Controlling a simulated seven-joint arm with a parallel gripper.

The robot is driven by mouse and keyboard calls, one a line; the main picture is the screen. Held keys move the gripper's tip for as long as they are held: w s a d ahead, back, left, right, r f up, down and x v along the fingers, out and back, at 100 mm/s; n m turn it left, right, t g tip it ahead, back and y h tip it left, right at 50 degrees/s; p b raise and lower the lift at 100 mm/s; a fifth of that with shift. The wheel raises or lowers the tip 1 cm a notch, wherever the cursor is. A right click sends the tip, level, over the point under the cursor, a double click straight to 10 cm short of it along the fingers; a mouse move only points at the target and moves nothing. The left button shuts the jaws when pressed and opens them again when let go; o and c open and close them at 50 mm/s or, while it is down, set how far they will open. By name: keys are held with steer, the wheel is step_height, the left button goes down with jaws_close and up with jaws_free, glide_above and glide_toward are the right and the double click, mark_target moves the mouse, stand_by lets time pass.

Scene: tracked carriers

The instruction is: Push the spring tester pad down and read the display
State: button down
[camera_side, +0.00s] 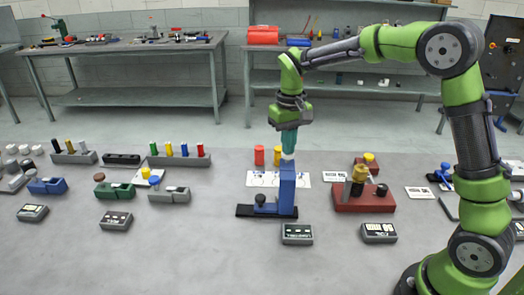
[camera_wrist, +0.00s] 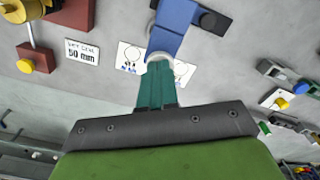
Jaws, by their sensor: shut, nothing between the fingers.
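A blue upright stand (camera_side: 288,190) on a black base is at the middle of the bench; I take it for the spring tester. A pale round pad (camera_side: 287,157) shows at its top. In the wrist view the blue stand (camera_wrist: 176,28) and the pale pad (camera_wrist: 160,56) are just beyond my fingertips. My gripper (camera_side: 289,152) is shut and empty, pointing down right over the pad. I cannot tell whether it touches. A dark display box (camera_side: 297,234) lies in front of the stand; its characters are too small to read.
A dark red fixture (camera_side: 364,198) with a brass cylinder stands to the right, with another display box (camera_side: 379,232) in front. Bench front is mostly clear.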

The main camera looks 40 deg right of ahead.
mark_target(291, 165)
steer(key=shift+f, duration=0.85)
stand_by(0.7)
steer(key=shift+r, duration=3.1)
steer(key=shift+w+f, duration=0.1)
steer(key=shift+w, duration=0.1)
steer(key=shift+s+a+f+t, duration=0.15)
steer(key=shift+s+f, duration=0.1)
steer(key=shift+s, duration=0.25)
steer(key=shift+s+a+f+t, duration=0.15)
steer(key=shift+s+f, duration=0.1)
steer(key=shift+s, duration=0.25)
steer(key=s+a+r+t+y, duration=0.1)
steer(key=s+r+t, duration=0.1)
steer(key=s, duration=0.7)
steer(key=s+a+r+m+t+y, duration=0.1)
steer(key=s+t, duration=0.3)
steer(key=s, duration=0.6)
steer(key=shift+s+a+r+t, duration=0.15)
steer(key=shift+a+r+t, duration=0.15)
steer(key=shift+a+r, duration=0.5)
